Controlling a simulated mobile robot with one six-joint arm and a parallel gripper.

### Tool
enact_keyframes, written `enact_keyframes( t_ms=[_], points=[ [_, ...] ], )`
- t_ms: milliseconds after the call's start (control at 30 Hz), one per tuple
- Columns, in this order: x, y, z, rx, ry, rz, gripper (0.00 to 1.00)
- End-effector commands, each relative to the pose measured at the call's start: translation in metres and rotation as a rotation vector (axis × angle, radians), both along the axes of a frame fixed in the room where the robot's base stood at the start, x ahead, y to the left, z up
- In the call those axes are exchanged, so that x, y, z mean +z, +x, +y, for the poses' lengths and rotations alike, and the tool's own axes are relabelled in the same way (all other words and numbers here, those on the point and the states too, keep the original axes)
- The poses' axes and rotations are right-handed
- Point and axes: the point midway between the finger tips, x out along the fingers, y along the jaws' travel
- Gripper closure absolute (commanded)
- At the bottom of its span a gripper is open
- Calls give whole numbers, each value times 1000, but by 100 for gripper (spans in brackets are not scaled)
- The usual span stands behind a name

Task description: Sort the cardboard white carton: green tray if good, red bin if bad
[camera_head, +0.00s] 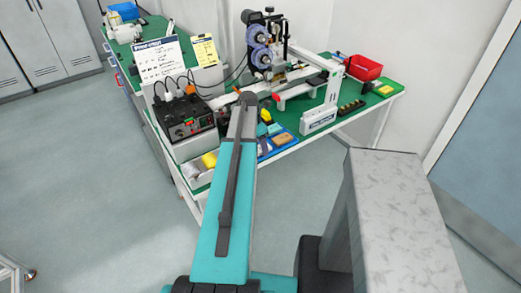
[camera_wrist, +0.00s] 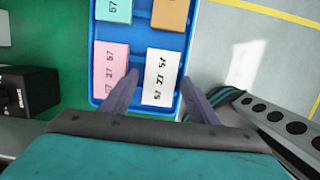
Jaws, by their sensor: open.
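The white carton (camera_wrist: 161,77) lies in a blue tray (camera_wrist: 136,35) in the wrist view, with dark printed characters on its top. My gripper (camera_wrist: 158,93) is open, with one finger to each side of the carton's near end. I cannot tell whether the fingers touch it. The red bin (camera_head: 362,67) stands at the bench's back right.
A pink carton (camera_wrist: 111,68) lies left of the white one, with teal (camera_wrist: 114,10) and orange (camera_wrist: 170,14) cartons beyond. A black control box (camera_head: 188,118) stands left of my arm. A machine with purple reels (camera_head: 260,45) stands behind. A grey slab (camera_head: 400,215) is at right.

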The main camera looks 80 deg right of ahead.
Motion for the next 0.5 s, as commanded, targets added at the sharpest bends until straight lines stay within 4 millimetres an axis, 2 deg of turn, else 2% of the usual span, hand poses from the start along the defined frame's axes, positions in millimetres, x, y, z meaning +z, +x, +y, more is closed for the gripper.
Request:
enact_keyframes(
  t_ms=[167,300,333,500],
  points=[
    [0,0,0,0,0,0,45],
    [0,0,0,1,0,0,69],
    [0,0,0,1,0,0,72],
    [0,1,0,1,0,0,72]
  ],
)
